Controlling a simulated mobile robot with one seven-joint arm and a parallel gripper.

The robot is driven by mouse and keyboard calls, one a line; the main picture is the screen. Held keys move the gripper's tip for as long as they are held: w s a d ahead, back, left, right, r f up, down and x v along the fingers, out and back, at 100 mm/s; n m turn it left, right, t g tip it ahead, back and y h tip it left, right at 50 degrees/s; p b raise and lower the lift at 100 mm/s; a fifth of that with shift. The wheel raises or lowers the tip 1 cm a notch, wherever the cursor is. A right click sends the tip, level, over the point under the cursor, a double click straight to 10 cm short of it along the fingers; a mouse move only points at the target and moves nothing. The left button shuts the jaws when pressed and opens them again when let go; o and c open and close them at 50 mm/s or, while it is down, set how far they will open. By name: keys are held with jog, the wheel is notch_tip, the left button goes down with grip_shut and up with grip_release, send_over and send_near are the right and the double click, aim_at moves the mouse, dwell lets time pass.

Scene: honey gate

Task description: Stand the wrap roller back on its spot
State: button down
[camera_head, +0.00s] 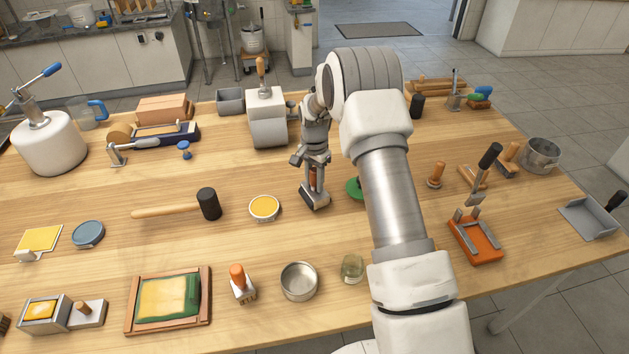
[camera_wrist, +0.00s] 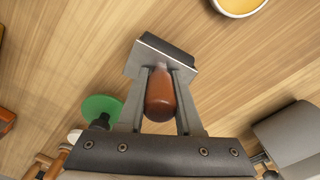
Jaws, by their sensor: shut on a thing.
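My gripper (camera_head: 315,178) is near the middle of the wooden table, pointing down. It is shut on the brown handle of a tool with a wide grey block head (camera_head: 315,198), which I take to be the wrap roller. In the wrist view the red-brown handle (camera_wrist: 161,97) lies between the two fingers, and the grey and dark head (camera_wrist: 162,57) shows beyond the fingertips. The head is close to the tabletop; I cannot tell if it touches. No marked spot for it is clearly visible.
A green disc (camera_head: 354,188) is close on the right, partly behind my arm. A yellow-topped round dish (camera_head: 264,207) and a black-headed mallet (camera_head: 207,204) are to the left. A white box (camera_head: 268,128) stands behind. Bare wood lies in front, before a steel bowl (camera_head: 299,283).

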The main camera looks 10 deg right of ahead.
aim_at(315, 169)
jog(key=shift+f+b, duration=0.45)
jog(key=shift+f, duration=0.2)
jog(key=c, duration=0.5)
grip_release()
jog(key=shift+r+p, duration=2.05)
jog(key=shift+r, duration=1.95)
